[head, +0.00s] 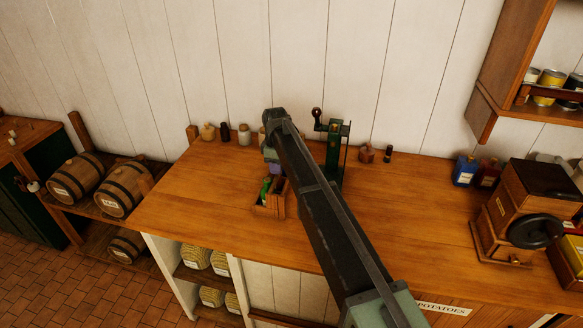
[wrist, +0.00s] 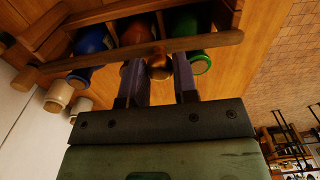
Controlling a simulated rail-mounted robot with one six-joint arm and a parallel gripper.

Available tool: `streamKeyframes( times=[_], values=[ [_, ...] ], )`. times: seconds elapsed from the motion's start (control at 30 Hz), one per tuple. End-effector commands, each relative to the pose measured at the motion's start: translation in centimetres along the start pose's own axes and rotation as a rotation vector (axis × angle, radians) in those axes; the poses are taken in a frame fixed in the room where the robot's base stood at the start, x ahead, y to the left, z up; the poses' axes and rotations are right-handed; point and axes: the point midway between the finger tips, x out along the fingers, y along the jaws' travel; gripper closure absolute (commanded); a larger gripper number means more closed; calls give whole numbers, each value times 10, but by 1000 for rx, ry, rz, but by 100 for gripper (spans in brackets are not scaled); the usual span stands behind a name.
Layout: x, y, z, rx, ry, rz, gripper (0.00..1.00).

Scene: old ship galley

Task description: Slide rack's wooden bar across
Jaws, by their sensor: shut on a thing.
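The small wooden rack (head: 270,210) stands on the counter, mostly behind my arm in the head view; a green bottle (head: 265,188) shows in it. In the wrist view the rack's wooden bar (wrist: 97,59) runs across in front of a blue bottle (wrist: 91,40), a brown bottle (wrist: 137,30) and a green bottle (wrist: 184,22). My gripper (wrist: 159,80) is at the bar, its fingers on either side of a round brown knob (wrist: 160,67), shut on it. My arm hides much of the gripper in the head view.
The wooden counter (head: 205,210) is clear left of the rack. A green metal stand (head: 334,150) is close on the right. Small jars (head: 244,135) line the wall behind. A coffee grinder (head: 530,205) is far right.

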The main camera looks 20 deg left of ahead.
Motion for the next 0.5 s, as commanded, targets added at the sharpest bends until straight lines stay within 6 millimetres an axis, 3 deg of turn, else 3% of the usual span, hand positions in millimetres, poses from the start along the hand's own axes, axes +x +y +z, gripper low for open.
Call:
streamKeyframes(
  times=[0.07,0.1,0.27,0.5],
  values=[
    [0,1,-2,-1,3,2,92],
    [0,1,-2,-1,4,2,71],
    [0,1,-2,-1,3,2,47],
    [0,0,-1,-1,3,1,45]
  ],
)
